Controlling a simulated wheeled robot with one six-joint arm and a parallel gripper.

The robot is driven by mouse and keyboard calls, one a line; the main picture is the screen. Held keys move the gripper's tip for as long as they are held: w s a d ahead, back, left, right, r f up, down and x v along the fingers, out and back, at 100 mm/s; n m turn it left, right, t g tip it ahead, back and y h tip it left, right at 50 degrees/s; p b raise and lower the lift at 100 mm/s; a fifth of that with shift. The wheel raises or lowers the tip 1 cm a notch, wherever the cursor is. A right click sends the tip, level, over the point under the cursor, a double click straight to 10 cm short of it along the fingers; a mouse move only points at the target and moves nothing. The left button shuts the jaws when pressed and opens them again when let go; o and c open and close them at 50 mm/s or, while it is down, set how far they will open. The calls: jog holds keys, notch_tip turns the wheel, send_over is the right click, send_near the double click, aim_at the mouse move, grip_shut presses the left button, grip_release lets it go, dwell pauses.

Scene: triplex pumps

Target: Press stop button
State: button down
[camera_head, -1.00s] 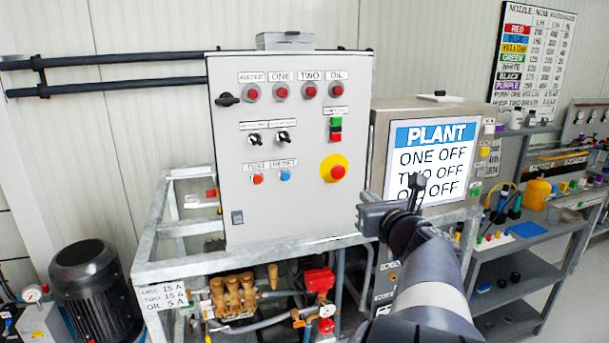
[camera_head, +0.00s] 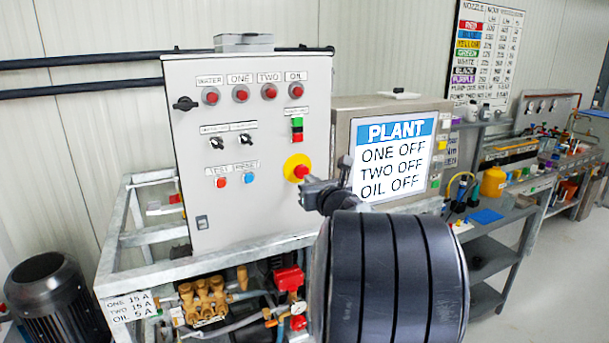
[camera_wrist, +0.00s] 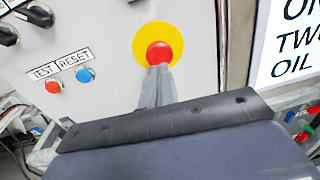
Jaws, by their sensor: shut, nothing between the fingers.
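The grey control panel (camera_head: 245,110) carries a red mushroom button (camera_head: 301,171) on a round yellow plate. A green button (camera_head: 297,123) with a red button (camera_head: 297,137) under it sits higher up. My gripper (camera_head: 304,184) is at the panel's right edge, just below the mushroom button. In the wrist view the closed fingers (camera_wrist: 158,70) point at the red mushroom button (camera_wrist: 159,51) and overlap its lower edge. I cannot tell whether they touch it. Nothing is between the fingers.
Red and blue TEST/RESET buttons (camera_head: 249,178) sit left of the mushroom button. A screen (camera_head: 393,157) reads PLANT, ONE OFF, TWO OFF, OIL OFF. Below are a metal frame (camera_head: 150,236) and brass pump parts (camera_head: 203,298). A dark motor (camera_head: 52,300) stands at lower left.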

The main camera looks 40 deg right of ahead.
aim_at(303, 173)
jog(key=shift+p+x, duration=0.3)
jog(key=shift+x, duration=1.2)
jog(key=shift+w, duration=0.15)
